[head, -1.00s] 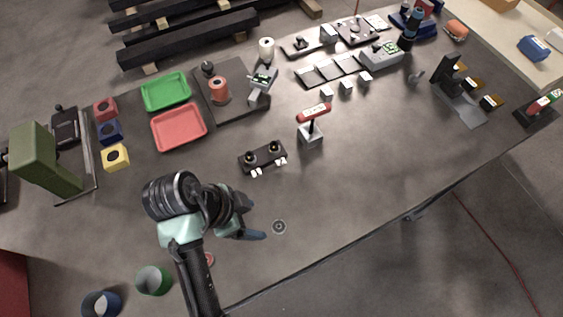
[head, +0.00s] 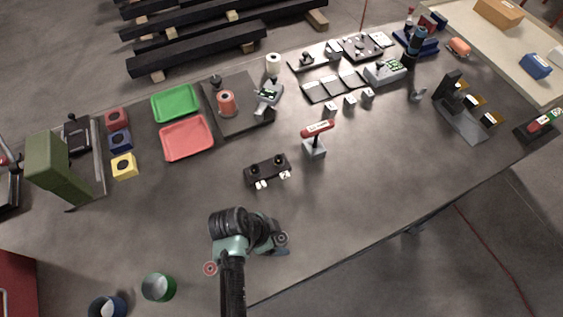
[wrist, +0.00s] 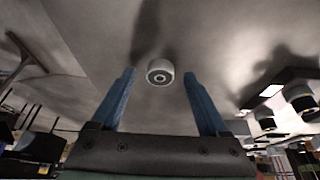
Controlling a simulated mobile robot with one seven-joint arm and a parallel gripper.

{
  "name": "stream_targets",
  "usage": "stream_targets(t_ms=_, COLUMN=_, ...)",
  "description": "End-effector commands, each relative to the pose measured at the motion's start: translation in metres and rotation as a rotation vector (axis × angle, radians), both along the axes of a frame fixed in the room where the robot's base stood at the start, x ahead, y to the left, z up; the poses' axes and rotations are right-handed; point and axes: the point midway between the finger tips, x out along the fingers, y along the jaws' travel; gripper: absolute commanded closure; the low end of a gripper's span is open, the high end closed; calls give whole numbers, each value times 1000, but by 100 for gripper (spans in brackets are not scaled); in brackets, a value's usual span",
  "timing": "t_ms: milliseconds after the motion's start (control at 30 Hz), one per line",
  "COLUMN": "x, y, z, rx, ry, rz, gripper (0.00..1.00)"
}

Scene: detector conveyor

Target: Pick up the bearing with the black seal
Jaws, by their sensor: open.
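The bearing with the dark seal (head: 282,238) lies on the grey table, partly hidden beside my gripper in the head view. In the wrist view a pale ring with a dark centre, the bearing (wrist: 160,72), shows between the blue fingertips, centred and apart from both. My gripper (wrist: 160,78) is open and empty, with a finger to each side of it. In the head view my gripper (head: 282,250) is low over the table at the bearing. A second bearing with a red seal (head: 210,268) lies left of my arm.
A black stand with two knobs (head: 267,170) is behind my gripper. A red-topped tool on a grey block (head: 315,148) stands further right. Green (head: 158,287) and blue (head: 107,306) cups are at lower left. The table right of my gripper is clear.

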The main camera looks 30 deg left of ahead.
Motion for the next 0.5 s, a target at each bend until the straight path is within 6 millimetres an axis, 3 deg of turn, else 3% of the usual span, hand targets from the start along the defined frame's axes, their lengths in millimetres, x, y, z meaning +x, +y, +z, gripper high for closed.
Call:
stream_targets(t_ms=267, x=1, y=-1, z=-3, rx=1, ry=-1, rz=0, gripper=22)
stream_targets(t_ms=500, x=1, y=-1, z=-3, rx=0, ry=0, rz=0, gripper=64)
